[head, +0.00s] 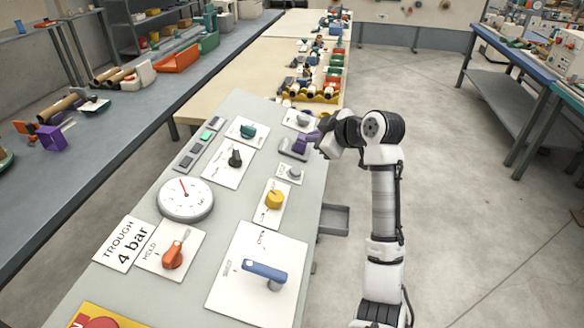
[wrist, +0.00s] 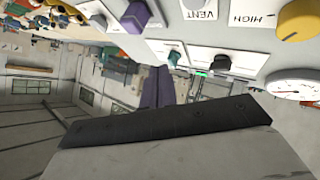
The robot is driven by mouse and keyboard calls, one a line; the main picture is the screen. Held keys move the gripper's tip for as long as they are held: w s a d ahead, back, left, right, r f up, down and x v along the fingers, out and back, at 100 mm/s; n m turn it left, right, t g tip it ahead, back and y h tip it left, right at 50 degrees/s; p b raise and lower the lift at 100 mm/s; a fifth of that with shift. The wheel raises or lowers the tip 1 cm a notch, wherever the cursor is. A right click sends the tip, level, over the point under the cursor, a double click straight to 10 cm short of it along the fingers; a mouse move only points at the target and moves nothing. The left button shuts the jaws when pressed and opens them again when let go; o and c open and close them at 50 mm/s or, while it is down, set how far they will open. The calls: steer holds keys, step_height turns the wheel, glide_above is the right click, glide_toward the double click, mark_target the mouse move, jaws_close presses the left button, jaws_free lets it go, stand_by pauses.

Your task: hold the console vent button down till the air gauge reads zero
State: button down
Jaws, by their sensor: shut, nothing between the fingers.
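The vent button (head: 295,172) is a small grey round button on a white plate near the console's right edge. In the wrist view it is cut by the top edge (wrist: 192,4), with the word VENT beside it. The round white air gauge (head: 185,199) has a red needle pointing up and slightly left; its figures are too small to read. The gauge is partly seen at the wrist view's right edge (wrist: 297,84). My gripper (head: 298,143) is shut and empty, its purple fingers beyond the vent button and apart from it. The fingers also show in the wrist view (wrist: 158,75).
A yellow knob (head: 274,199), a blue lever (head: 264,271) and an orange handle (head: 173,254) stand nearer on the console. Black (head: 235,158) and green (head: 248,131) knobs stand to the left. A purple-grey control (head: 290,154) is close to my fingers.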

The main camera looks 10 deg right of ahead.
mark_target(295, 172)
steer(key=shift+f, duration=0.1)
steer(key=shift+w+a+f+b, duration=0.15)
steer(key=shift+a+f+b, duration=0.25)
steer(key=shift+f+b, duration=0.7)
steer(key=shift+w+a+f+b, duration=0.2)
steer(key=shift+a+f+b, duration=0.35)
steer(key=shift+f, duration=1.1)
steer(key=shift+w+a+f+b, duration=0.15)
steer(key=shift+a+f+b, duration=0.15)
steer(key=shift+f+b, duration=0.85)
steer(key=shift+f, duration=0.35)
steer(key=shift+w+a+f, duration=0.1)
steer(key=shift+f, duration=0.2)
steer(key=shift+a+f+b, duration=0.15)
steer(key=shift+f+b, duration=0.25)
steer(key=shift+b, duration=0.05)
stand_by(2.9)
